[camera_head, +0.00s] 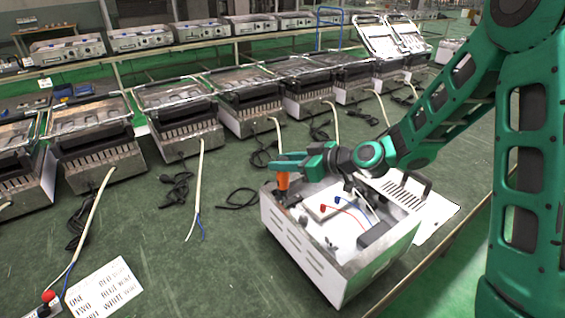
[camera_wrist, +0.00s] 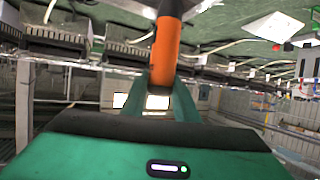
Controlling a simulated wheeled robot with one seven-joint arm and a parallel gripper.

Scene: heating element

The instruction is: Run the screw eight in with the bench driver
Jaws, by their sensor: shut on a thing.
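My gripper (camera_head: 284,167) is shut on an orange driver (camera_head: 283,182), which points down over the left back corner of an open metal housing (camera_head: 334,268). In the wrist view the driver (camera_wrist: 164,52) stands between the fingers of my gripper (camera_wrist: 157,97). The driver's tip is too small to make out against the dark parts at that corner. Screw eight cannot be told apart in either view. Inside the housing are a pale block (camera_head: 325,203) with a red and a blue cap and thin wires.
A vented panel (camera_head: 402,190) with a dark handle lies at the housing's right side. A printed card (camera_head: 104,288) lies at the front left. Several metal units line the back, with loose cables.

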